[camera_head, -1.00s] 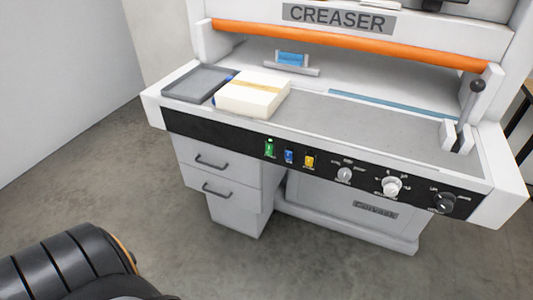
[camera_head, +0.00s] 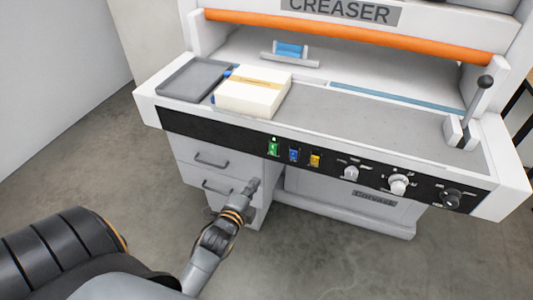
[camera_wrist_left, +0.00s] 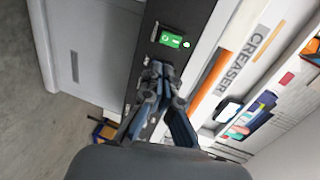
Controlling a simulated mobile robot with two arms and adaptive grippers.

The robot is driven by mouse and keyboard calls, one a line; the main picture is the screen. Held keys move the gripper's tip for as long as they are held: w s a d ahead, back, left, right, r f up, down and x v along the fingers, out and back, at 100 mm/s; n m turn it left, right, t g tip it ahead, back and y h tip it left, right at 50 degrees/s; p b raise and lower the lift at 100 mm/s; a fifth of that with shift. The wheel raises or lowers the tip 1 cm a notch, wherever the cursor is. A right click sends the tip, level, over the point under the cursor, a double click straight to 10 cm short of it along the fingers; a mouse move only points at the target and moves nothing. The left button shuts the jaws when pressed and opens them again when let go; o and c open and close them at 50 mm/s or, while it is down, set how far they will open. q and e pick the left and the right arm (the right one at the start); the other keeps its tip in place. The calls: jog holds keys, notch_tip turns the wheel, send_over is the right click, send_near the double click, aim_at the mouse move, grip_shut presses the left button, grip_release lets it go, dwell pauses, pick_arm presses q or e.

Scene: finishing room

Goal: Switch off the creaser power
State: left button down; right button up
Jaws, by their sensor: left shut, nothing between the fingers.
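The creaser (camera_head: 400,122) is a white machine with an orange bar and a black front control strip. A green rocker switch (camera_head: 273,147) sits at the left of the row of controls, with a blue switch (camera_head: 293,155) and a yellow switch (camera_head: 315,160) to its right. My left gripper (camera_head: 254,184) is shut and empty, in front of the drawers and below the green switch in the head view. In the left wrist view the green switch (camera_wrist_left: 171,40) shows just beyond the fingertips (camera_wrist_left: 158,70), apparently not touched. My right gripper is not in view.
Three knobs, including a white one (camera_head: 398,184), line the strip's right. A lever (camera_head: 478,98) stands at the bed's right end. A cream paper stack (camera_head: 252,92) and grey tray (camera_head: 194,80) lie on the left. Drawers (camera_head: 212,162) are below; open floor is in front.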

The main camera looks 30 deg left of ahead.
pick_arm(q)
jog(key=shift+a+r, duration=0.1)
jog(key=shift+r, duration=0.3)
jog(key=shift+w, duration=0.1)
send_near(273, 153)
jog(key=x, duration=0.7)
jog(key=shift+a+p, duration=0.1)
jog(key=shift+p, duration=0.25)
